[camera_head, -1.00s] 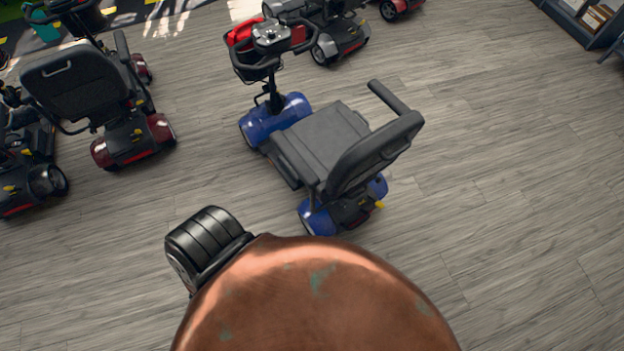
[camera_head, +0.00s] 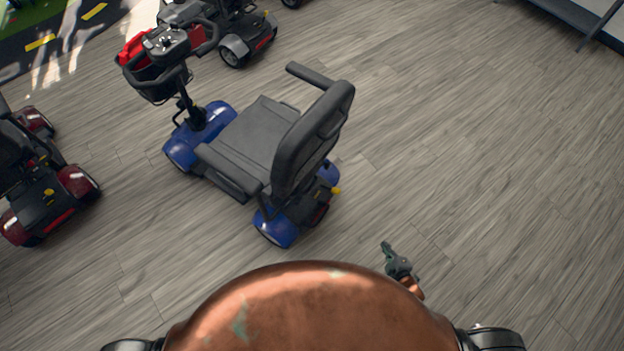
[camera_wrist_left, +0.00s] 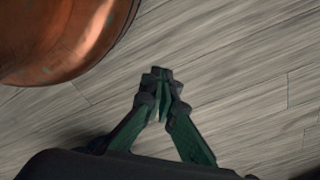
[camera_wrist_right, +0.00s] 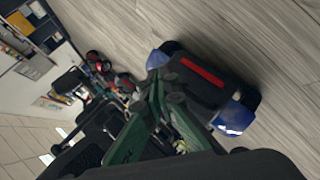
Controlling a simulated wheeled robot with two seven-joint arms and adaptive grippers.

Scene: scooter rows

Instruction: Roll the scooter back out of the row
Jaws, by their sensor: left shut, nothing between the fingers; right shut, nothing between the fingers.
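The blue scooter (camera_head: 285,225) stands upright on the floor, left of centre in the head view. It has a black seat, and its handlebar with a red-lined basket points to the upper left. Its rear end is nearest me. My right gripper (camera_head: 386,246) is shut and empty, right of the scooter's rear and apart from it. In the right wrist view the fingers (camera_wrist_right: 162,92) partly cover the scooter's rear (camera_wrist_right: 200,78), with blue covers and a red strip. My left gripper (camera_wrist_left: 158,80) is shut and empty over bare floor, outside the head view.
A dark red scooter (camera_head: 75,182) stands at the left edge. A dark grey scooter (camera_head: 235,45) stands just beyond the blue one's front. A shelf (camera_head: 570,15) is at the upper right. The wooden floor (camera_head: 460,150) to the right is clear.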

